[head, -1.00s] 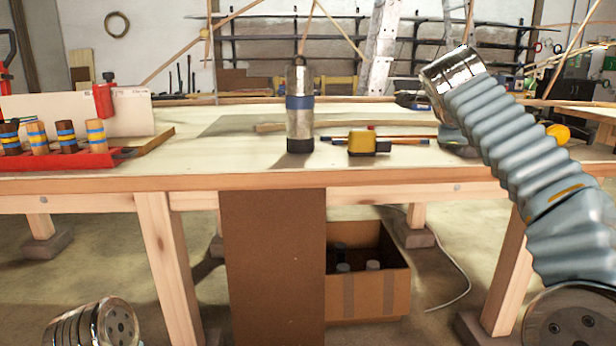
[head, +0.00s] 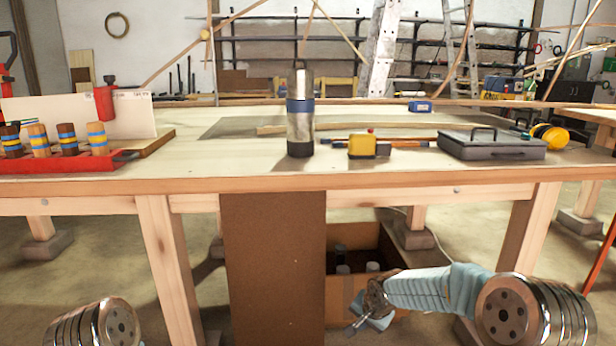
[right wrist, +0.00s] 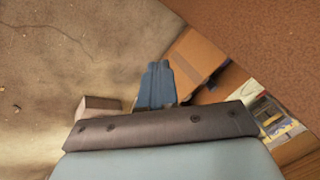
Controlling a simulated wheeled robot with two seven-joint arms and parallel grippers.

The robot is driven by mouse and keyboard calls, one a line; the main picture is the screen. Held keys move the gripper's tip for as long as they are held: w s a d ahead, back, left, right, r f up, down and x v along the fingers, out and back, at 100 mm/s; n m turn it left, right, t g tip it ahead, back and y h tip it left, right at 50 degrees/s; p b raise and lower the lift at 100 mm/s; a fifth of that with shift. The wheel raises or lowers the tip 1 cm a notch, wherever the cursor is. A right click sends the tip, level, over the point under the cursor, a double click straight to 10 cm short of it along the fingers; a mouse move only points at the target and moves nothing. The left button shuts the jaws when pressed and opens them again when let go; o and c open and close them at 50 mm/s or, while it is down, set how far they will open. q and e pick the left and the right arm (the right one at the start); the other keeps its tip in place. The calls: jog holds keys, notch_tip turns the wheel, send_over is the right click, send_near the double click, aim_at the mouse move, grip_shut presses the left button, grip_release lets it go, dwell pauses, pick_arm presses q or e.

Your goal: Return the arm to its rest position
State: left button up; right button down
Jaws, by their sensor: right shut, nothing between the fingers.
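My right arm is lowered in front of the table, and its gripper (head: 364,316) hangs below the tabletop in front of the cardboard box. In the right wrist view the blue fingers (right wrist: 157,86) are together, with nothing held between them. At the lower left of the head view only a round metal joint of my left arm shows. My left gripper is out of view.
The wooden workbench (head: 230,183) carries a steel flask (head: 300,125), a yellow tape measure (head: 362,146), a grey case (head: 492,147) and a red tray (head: 70,163). A brown panel (head: 273,265) and a cardboard box (head: 392,255) stand below, near my right gripper.

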jog(key=s+a+f+n+g+y, duration=0.2)
jog(key=s+f+n+g, duration=0.1)
jog(key=s+f, duration=1.4)
jog(key=s+f+n+g, duration=0.1)
jog(key=s+f, duration=0.3)
jog(key=s, duration=1.2)
jog(key=shift+f+n+p, duration=0.2)
jog(key=shift+n+p, duration=0.1)
jog(key=shift+n, duration=0.3)
jog(key=shift+a, duration=0.1)
